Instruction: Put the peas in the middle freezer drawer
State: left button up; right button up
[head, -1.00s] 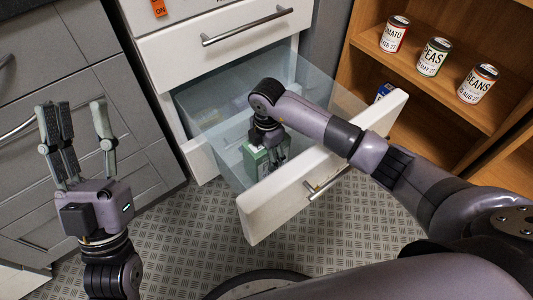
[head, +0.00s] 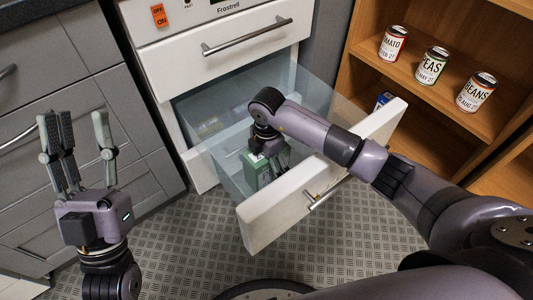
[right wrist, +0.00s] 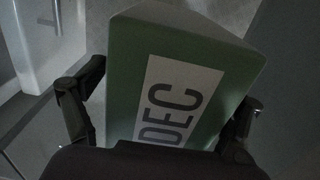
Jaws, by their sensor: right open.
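An open freezer drawer (head: 262,226) with a white front and clear sides is pulled out below a closed white drawer (head: 243,32). A green box (head: 252,172), presumably the peas, is inside it near the front. In the right wrist view the green box (right wrist: 125,95) shows a white label reading "DEC". My right gripper (right wrist: 172,88) is open, with its fingers on either side of the box; contact is hard to tell. In the head view my arm partly hides this gripper. My left gripper (head: 82,125) is open and empty, raised before the grey cabinets.
Tomato (head: 392,43), peas (head: 431,66) and beans (head: 476,92) cans stand on the wooden shelf at right. A blue item (head: 383,99) sits lower on it. Grey cabinets (head: 140,125) stand at left. The patterned floor (head: 190,245) before the drawer looks clear.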

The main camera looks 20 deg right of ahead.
notch_tip(320, 180, up, 6)
jog(key=shift+f+p, duration=0.25)
jog(key=shift+p, duration=0.8)
notch_tip(320, 180, up, 6)
jog(key=shift+r+p, duration=0.1)
jog(key=shift+p, duration=0.9)
pick_arm(q)
jog(key=w+f+g+y, duration=0.2)
jog(key=f+g, duration=0.3)
jog(key=f, duration=0.3)
jog(key=w+f+g+y, duration=0.2)
jog(key=w+f+g, duration=0.2)
jog(key=f, duration=0.5)
jog(key=shift+a+g, duration=0.45)
jog(key=shift+g, duration=0.85)
pick_arm(e)
jog(key=shift+r, duration=0.1)
pick_arm(q)
jog(key=shift+r, duration=0.1)
